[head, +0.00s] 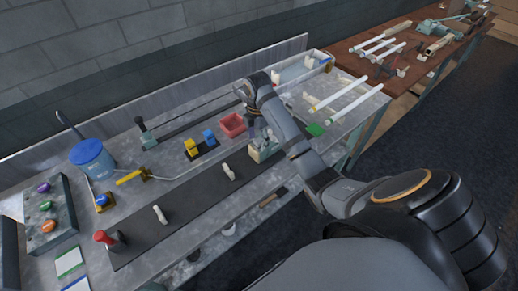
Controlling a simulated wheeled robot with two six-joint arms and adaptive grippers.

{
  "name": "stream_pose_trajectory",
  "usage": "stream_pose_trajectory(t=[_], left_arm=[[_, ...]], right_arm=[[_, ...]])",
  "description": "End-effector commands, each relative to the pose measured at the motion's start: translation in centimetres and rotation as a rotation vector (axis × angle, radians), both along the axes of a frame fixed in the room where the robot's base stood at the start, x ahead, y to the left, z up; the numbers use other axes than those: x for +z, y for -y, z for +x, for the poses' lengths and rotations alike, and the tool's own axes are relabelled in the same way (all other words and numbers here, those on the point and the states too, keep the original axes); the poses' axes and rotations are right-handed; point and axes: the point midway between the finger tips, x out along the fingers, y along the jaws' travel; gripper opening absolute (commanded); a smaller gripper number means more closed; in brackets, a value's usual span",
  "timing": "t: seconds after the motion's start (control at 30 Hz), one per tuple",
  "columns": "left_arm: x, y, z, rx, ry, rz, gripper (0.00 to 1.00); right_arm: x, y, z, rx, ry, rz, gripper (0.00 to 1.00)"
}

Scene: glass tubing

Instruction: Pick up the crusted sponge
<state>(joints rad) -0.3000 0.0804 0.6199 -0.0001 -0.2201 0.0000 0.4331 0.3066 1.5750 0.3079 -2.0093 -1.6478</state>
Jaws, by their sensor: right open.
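My right arm reaches in from the lower right over the bench, and its gripper (262,143) points down, open, at a small pale block-like thing (264,153) near the bench's front edge. The gripper partly covers that thing, and I cannot tell whether they touch. I cannot clearly make out which thing is the crusted sponge. A flat green piece (316,130) lies to the right of the gripper. A yellow block (191,147) and a blue block (209,137) stand to its left. My left gripper is not in view.
A red bin (232,124) stands just behind the gripper. A dark mat (190,203) with pale pieces runs along the bench front. A blue-lidded bucket (91,158) is at left. White tubes (354,98) lie at right. A brown table (402,48) stands beyond.

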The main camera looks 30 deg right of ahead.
Motion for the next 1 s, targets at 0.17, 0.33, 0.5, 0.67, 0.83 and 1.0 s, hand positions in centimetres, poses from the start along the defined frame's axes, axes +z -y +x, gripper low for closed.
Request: stream_pose_trajectory(t=[0.17,0.33,0.5,0.67,0.83,1.0], left_arm=[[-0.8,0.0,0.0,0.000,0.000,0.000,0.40],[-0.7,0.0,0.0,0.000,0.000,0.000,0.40],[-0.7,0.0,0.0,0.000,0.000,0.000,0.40],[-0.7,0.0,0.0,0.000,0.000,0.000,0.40],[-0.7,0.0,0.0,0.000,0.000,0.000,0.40],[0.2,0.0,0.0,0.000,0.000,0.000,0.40]], right_arm=[[-0.8,0.0,0.1,0.000,0.002,-0.001,0.58],[-0.7,0.0,0.0,0.000,0.001,-0.001,0.47],[-0.7,0.0,0.0,0.000,0.001,-0.001,0.24],[-0.7,0.0,0.0,0.000,0.001,-0.001,0.09],[-0.7,0.0,0.0,-0.001,0.001,-0.001,0.09],[0.1,0.1,0.1,-0.002,0.002,-0.001,0.09]])
